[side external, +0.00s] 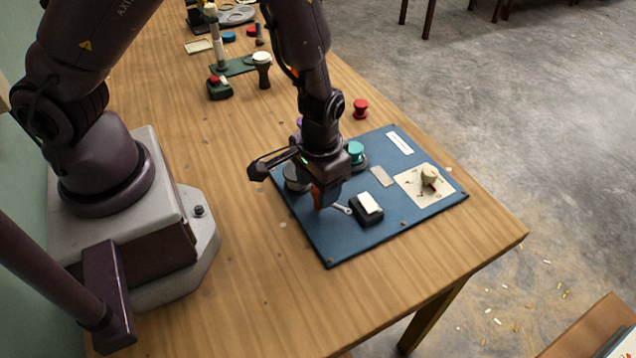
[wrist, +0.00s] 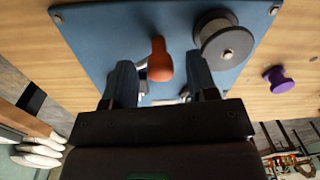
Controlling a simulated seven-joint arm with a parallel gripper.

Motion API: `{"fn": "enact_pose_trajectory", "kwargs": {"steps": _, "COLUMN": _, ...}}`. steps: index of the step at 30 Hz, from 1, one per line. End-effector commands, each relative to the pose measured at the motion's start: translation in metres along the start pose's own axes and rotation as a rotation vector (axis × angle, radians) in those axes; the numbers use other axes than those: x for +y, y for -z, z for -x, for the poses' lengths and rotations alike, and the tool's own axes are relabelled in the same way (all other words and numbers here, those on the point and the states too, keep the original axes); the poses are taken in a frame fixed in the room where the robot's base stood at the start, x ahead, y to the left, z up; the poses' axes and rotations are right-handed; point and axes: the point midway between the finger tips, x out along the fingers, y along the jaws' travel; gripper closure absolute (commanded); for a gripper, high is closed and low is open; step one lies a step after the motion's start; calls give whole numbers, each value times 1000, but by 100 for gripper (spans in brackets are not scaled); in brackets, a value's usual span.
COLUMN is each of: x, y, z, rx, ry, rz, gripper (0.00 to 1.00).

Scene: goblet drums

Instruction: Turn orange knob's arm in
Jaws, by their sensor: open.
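The orange knob (wrist: 160,60) stands on the blue board (wrist: 105,30), its rounded top between my two fingers in the wrist view. My gripper (wrist: 160,70) is open, with a dark finger on each side and visible gaps to the knob. In the side view my gripper (side external: 325,186) is low over the board's near left part, and the orange knob (side external: 318,196) shows partly at its fingers. A small metal arm (side external: 342,208) with a rounded end lies to the right of the knob. Its joint with the knob is hidden by my gripper.
The blue board also holds a black-based white switch (side external: 369,205), a teal knob (side external: 356,152) and a beige knob (side external: 430,176). A red spool (side external: 360,108) and a purple spool (wrist: 278,80) stand off the board.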

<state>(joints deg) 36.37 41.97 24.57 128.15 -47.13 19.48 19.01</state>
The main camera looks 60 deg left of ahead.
Motion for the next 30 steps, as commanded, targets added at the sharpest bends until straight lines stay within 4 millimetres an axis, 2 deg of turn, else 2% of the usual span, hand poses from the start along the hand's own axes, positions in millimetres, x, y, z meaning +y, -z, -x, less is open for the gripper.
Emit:
{"fn": "enact_pose_trajectory", "kwargs": {"steps": 9, "x": 0, "y": 0, "z": -4, "rx": -1, "ry": -1, "rz": -1, "gripper": 47}}
{"fn": "enact_pose_trajectory", "kwargs": {"steps": 10, "x": 0, "y": 0, "z": -4, "rx": -1, "ry": -1, "rz": -1, "gripper": 50}}
{"fn": "enact_pose_trajectory", "kwargs": {"steps": 16, "x": 0, "y": 0, "z": -3, "rx": -1, "ry": -1, "rz": -1, "gripper": 96}}
{"fn": "enact_pose_trajectory", "kwargs": {"steps": 25, "x": 0, "y": 0, "z": -3, "rx": -2, "ry": -1, "rz": 22, "gripper": 96}}
{"fn": "enact_pose_trajectory", "kwargs": {"steps": 30, "x": 0, "y": 0, "z": -3, "rx": -4, "ry": -2, "rz": 94, "gripper": 96}}
